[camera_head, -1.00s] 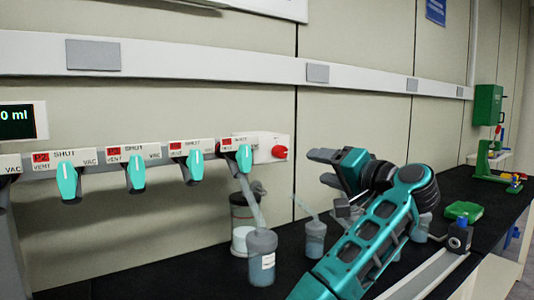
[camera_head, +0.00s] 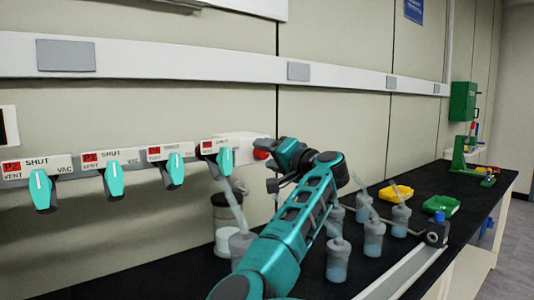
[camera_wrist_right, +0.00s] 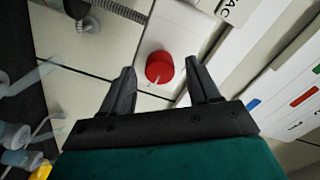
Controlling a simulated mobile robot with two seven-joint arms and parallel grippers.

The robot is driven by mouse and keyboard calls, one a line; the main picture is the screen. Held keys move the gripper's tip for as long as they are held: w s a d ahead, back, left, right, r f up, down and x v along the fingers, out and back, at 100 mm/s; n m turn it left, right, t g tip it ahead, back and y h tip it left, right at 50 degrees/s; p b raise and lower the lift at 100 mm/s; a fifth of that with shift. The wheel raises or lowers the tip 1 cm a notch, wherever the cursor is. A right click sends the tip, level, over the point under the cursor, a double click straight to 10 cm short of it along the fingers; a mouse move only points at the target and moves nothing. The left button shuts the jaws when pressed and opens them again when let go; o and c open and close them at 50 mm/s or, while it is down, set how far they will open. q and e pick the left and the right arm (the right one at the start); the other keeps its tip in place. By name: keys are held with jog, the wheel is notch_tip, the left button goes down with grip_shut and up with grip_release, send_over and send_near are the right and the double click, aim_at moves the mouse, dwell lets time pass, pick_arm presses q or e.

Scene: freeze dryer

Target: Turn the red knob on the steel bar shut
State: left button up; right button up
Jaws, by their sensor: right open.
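The red knob (camera_head: 261,154) sits at the right end of the steel bar, on a white end block (camera_head: 232,143). My right gripper (camera_head: 270,166) is beside it in the head view and covers part of it. In the right wrist view the red knob (camera_wrist_right: 159,67) lies ahead of the open fingers (camera_wrist_right: 160,92), roughly midway between them. The fingers are apart and empty, and I see no contact with the knob. A small pale pointer shows on the knob's face. My left gripper is not in view.
Several teal valve handles (camera_head: 114,179) hang from the bar to the left of the knob. Flasks (camera_head: 337,260) stand on the black bench below and right of my arm. Yellow (camera_head: 396,193) and green (camera_head: 441,206) trays lie farther right.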

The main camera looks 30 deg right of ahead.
jog(key=shift+w, duration=0.45)
jog(key=c, duration=1)
